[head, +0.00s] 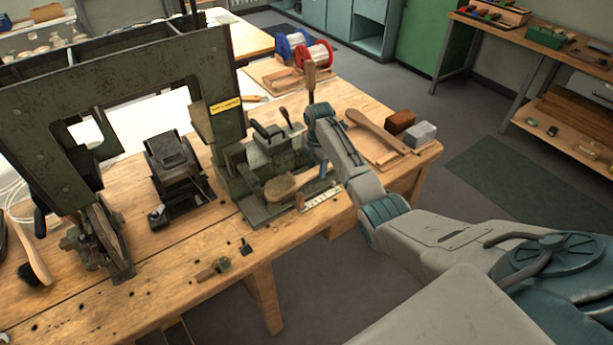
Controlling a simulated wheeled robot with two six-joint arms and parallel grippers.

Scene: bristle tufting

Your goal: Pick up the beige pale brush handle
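A pale wooden brush handle (373,132) lies on a wooden board on the bench, right of my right arm. A second wooden handle (310,76) stands upright just above the end of that arm; I cannot tell whether it is held. A tan, paddle-shaped wooden piece (292,184) rests at the front of the green machine. Which one is the beige pale handle is not certain. My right gripper (316,112) is at the arm's far end beside the machine, its fingers mostly hidden by my wrist. My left gripper is not in view.
The tall green machine (225,110) stands close left of my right gripper. A brown block (400,122) and a grey block (421,133) sit near the bench's right end. Red and blue spools (315,53) stand behind.

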